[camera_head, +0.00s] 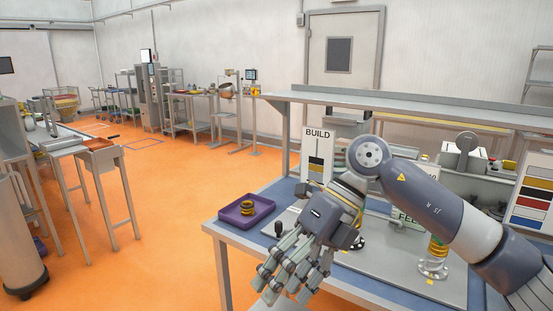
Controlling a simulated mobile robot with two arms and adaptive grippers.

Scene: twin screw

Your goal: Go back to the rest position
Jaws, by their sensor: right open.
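My right gripper (297,271) hangs over the front edge of the blue-topped table (232,226). Its fingers point down and are spread open, with nothing visible between them. My right arm comes in from the lower right and crosses above the table. It hides part of the table top and of a standing sign lettered BUILD (317,154). My left gripper is not in the frame.
A purple tray (262,217) holding yellow and dark rings (247,208) lies at the table's left. A clear stand with yellow rings (436,250) is at the right, under my arm. A raised shelf (400,110) runs behind.

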